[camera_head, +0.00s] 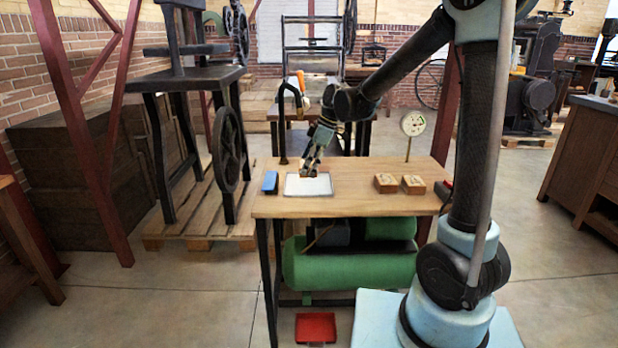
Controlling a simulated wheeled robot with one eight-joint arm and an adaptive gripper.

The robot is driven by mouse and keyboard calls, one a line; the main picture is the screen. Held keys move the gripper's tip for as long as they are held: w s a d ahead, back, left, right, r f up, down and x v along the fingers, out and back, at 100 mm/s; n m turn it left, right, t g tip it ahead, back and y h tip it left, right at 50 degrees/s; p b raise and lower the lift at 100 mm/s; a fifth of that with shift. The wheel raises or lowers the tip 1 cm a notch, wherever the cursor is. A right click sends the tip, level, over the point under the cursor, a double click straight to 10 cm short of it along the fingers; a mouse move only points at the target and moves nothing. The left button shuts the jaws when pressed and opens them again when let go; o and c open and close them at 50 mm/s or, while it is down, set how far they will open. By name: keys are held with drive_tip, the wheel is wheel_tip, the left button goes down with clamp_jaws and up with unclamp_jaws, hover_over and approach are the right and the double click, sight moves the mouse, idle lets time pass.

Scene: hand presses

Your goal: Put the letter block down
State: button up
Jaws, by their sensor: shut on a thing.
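My gripper (309,170) points down over the white tray (318,188) on the wooden table. It is shut on a small letter block (308,174), mostly hidden between the fingers. The block is at or just above the tray; I cannot tell whether it touches.
A blue object (270,182) lies left of the tray. A dial gauge on a stand (412,124) rises at the table's back right. The tabletop (350,204) between tray and blocks is clear.

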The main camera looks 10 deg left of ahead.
drive_tip(key=shift+f, duration=2.1)
drive_tip(key=shift+f, duration=0.1)
drive_tip(key=o, duration=1.1)
drive_tip(key=v, duration=1.2)
drive_tip(key=shift+s, duration=0.1)
